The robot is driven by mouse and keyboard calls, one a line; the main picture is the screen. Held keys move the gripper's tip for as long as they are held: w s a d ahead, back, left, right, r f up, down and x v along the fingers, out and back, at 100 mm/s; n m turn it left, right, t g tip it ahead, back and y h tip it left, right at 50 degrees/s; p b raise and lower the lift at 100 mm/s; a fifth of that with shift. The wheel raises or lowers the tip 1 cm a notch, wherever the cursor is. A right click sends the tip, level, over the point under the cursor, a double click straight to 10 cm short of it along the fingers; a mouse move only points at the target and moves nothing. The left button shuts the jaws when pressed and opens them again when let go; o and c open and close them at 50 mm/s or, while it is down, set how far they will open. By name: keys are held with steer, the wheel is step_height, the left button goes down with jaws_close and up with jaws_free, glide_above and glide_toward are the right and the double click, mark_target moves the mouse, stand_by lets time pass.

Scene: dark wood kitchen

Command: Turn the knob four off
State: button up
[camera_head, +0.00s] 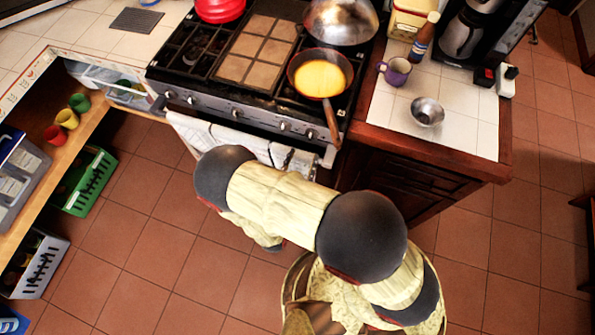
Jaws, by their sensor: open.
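The stove (232,105) stands at the top middle, with a row of several small knobs along its front panel. Knobs show at the left end (170,95), near the middle (236,112) and toward the right (285,126). I cannot tell which is knob four or how any knob is turned. My arm (280,200) spans the floor in front of the stove, below the panel in the picture. My gripper cannot be made out; the arm's links cover that area.
A frying pan (320,77) with yellow food has its handle (332,122) jutting past the stove's front right. White towels (235,140) hang at the oven front. A metal bowl (427,111) and purple mug (396,72) stand on the right counter.

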steer(key=shift+v, duration=2.6)
steer(key=shift+f, duration=0.1)
